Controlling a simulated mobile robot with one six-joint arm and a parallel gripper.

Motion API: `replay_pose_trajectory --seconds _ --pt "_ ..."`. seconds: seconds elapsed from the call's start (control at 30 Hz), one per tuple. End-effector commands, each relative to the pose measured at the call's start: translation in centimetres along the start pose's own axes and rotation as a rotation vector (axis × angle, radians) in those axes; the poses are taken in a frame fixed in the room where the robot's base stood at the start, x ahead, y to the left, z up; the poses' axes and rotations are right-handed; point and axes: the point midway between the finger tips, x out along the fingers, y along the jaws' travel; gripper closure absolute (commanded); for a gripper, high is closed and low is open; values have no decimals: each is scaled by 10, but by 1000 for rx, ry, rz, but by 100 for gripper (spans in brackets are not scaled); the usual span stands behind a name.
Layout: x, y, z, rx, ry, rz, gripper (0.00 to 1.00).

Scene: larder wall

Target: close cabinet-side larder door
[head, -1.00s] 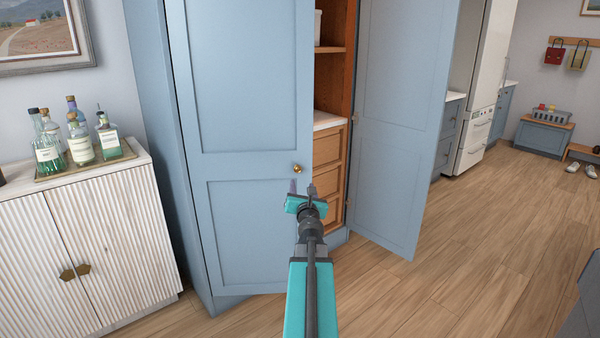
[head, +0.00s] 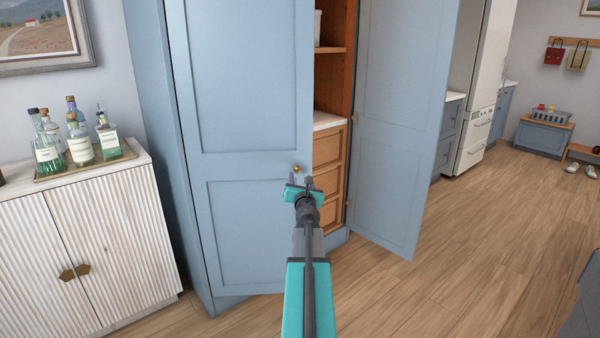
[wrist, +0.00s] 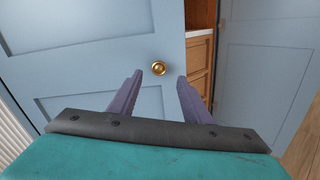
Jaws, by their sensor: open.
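The larder door on the white cabinet's side (head: 245,110) is a blue panelled door, standing partly open. Its small round brass knob (head: 297,168) is near its right edge. In the wrist view the knob (wrist: 158,68) shows just beyond and between the fingertips. My gripper (head: 299,182) is open and empty, just below and in front of the knob. In the wrist view its two purple fingers (wrist: 160,76) are apart and point at the door (wrist: 90,75). I cannot tell whether they touch the knob or the door.
The other larder door (head: 395,130) stands wide open on the right. Wooden drawers (head: 328,180) and a shelf show between the doors. A white ribbed cabinet (head: 85,245) with bottles on a tray stands left. Wooden floor (head: 470,270) is clear on the right.

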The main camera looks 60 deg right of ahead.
Motion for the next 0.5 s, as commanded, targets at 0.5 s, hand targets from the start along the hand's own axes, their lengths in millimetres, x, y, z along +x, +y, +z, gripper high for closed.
replay_pose_trajectory --seconds 0.5 --pt "45 0 0 1 0 0 56"
